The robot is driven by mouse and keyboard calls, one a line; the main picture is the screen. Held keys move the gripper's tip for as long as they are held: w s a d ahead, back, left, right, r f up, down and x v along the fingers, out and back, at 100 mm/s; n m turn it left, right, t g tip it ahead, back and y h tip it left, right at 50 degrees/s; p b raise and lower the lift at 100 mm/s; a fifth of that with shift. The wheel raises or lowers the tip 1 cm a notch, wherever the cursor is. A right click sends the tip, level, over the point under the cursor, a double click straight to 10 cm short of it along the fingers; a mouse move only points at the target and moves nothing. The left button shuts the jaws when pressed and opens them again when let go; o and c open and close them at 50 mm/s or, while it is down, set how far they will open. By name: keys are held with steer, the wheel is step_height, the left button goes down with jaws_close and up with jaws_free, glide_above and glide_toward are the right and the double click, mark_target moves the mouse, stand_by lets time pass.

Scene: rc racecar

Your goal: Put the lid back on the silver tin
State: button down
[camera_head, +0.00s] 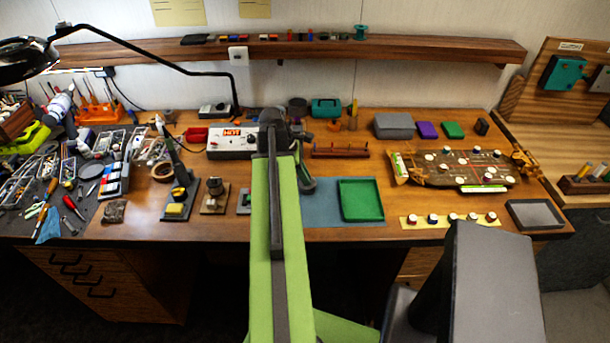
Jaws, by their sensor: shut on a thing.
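My green arm reaches forward over the middle of the workbench. My gripper (274,124) is at its dark far end, near the white-fronted box, and looks shut. The arm hides its fingertips and most of what is between them, so I cannot make out the held thing. I cannot tell for sure which thing is the silver tin. A closed-looking grey box (394,125) is at the back right. No separate lid can be made out.
A green tray (360,199) lies on a blue mat (328,209) right of my arm. Tools and a lamp (30,60) crowd the left. A shelf (300,49) runs along the wall.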

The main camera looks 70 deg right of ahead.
steer(key=shift+f, duration=0.1)
stand_by(0.7)
steer(key=c, duration=1.3)
jaws_free()
steer(key=shift+o, duration=0.5)
steer(key=o, duration=0.4)
steer(key=shift+o, duration=0.2)
step_height(320, 180, up, 7)
steer(key=p, duration=0.7)
